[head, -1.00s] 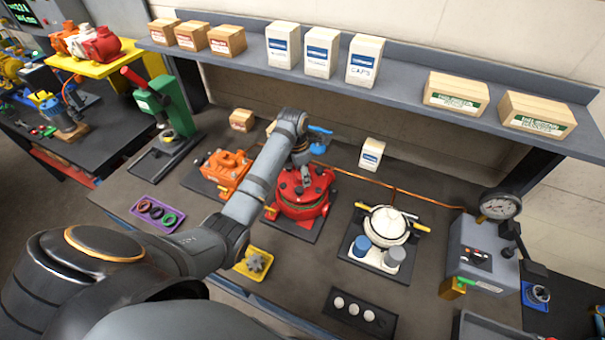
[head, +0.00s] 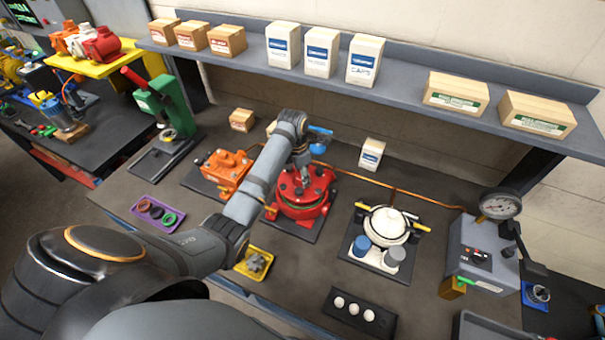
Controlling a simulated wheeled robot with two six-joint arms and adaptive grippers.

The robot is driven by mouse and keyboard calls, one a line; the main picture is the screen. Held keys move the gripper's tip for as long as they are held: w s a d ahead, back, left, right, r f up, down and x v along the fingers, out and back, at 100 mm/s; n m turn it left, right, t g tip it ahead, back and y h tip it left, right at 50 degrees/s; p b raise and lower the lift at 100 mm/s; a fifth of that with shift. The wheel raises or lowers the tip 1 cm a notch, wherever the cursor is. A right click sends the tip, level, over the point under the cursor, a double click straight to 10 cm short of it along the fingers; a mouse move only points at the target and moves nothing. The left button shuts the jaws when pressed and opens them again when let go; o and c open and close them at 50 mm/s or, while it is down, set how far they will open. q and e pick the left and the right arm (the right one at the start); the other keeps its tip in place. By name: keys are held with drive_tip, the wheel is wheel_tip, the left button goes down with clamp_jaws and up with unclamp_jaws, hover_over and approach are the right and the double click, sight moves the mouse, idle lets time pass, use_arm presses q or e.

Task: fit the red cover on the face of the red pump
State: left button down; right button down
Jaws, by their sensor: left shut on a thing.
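The red pump (head: 312,211) stands on a dark plate in the middle of the bench. A red cover (head: 318,181) with dark round marks lies over the top of the pump; whether it is fully seated cannot be told. My left gripper (head: 303,183) points down at the cover and is shut on it. My right gripper is not in view.
An orange pump (head: 226,171) stands left, a white pump (head: 385,226) with blue and grey cups right. In front are a purple tray of rings (head: 158,213), a yellow tray with a gear (head: 255,263) and a black tray (head: 358,315). A gauge box (head: 484,256) stands right; a shelf overhangs behind.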

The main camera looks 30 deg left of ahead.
use_arm(q)
drive_tip(key=shift+f, duration=1.45)
drive_tip(key=c, duration=0.7)
unclamp_jaws()
drive_tip(key=shift+o, duration=0.4)
drive_tip(key=shift+s+f, duration=0.1)
drive_tip(key=shift+f, duration=0.05)
wheel_tip(320, 180, up, 2)
drive_tip(key=shift+r, duration=2.05)
